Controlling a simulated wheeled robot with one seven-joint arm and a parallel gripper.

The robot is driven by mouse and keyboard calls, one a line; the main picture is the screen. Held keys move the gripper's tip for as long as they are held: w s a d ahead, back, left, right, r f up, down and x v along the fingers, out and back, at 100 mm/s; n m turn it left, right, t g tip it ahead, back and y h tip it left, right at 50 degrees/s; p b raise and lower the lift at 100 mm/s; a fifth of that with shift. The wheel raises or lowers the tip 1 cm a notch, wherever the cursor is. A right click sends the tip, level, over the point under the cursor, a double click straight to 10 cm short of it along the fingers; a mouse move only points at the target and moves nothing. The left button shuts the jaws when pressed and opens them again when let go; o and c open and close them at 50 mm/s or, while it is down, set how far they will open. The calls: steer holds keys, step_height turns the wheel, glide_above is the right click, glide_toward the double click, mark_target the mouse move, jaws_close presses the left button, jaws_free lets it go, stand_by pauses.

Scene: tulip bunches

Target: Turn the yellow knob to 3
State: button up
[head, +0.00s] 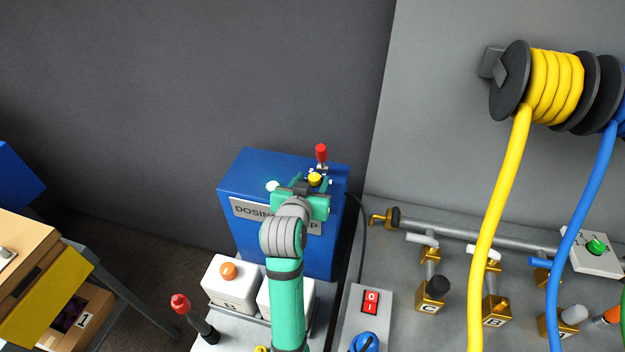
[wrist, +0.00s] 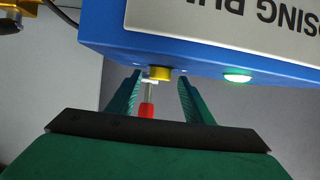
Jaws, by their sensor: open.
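The yellow knob (head: 315,179) sits on the top of the blue dosing pump box (head: 240,175), near its right side. It also shows in the wrist view (wrist: 160,73), between and just beyond my fingertips. My gripper (head: 304,187) is open over the top of the box, with one finger on each side of the knob in the wrist view (wrist: 159,78). I cannot tell whether the fingers touch it. The scale numbers around the knob are not readable, so its setting cannot be told.
A red-handled lever (head: 321,153) stands just behind the knob, close to my fingers. A lit lamp (head: 272,186) sits left of the knob. A white box with an orange button (head: 229,271) stands in front. A yellow hose (head: 499,200) hangs at right.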

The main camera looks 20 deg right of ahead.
steer(key=shift+w+d+f, duration=0.25)
steer(key=shift+w+d, duration=0.05)
steer(key=shift+w, duration=0.1)
steer(key=c, duration=1.1)
steer(key=shift+o, duration=0.2)
steer(key=shift+w+a+m+h, duration=0.1)
steer(key=shift+m+h, duration=0.2)
steer(key=m+g+h, duration=0.2)
steer(key=m, duration=0.1)
steer(key=shift+w+a+g+h, duration=0.25)
steer(key=shift+g+h, duration=0.15)
steer(key=shift+w+a+m+g+h, duration=0.1)
steer(key=shift+m+g+h, duration=0.4)
steer(key=shift+m+g, duration=0.45)
steer(key=shift+w+m+g+h, duration=0.1)
steer(key=shift+m+g+h, duration=0.4)
steer(key=shift+m+g, duration=0.45)
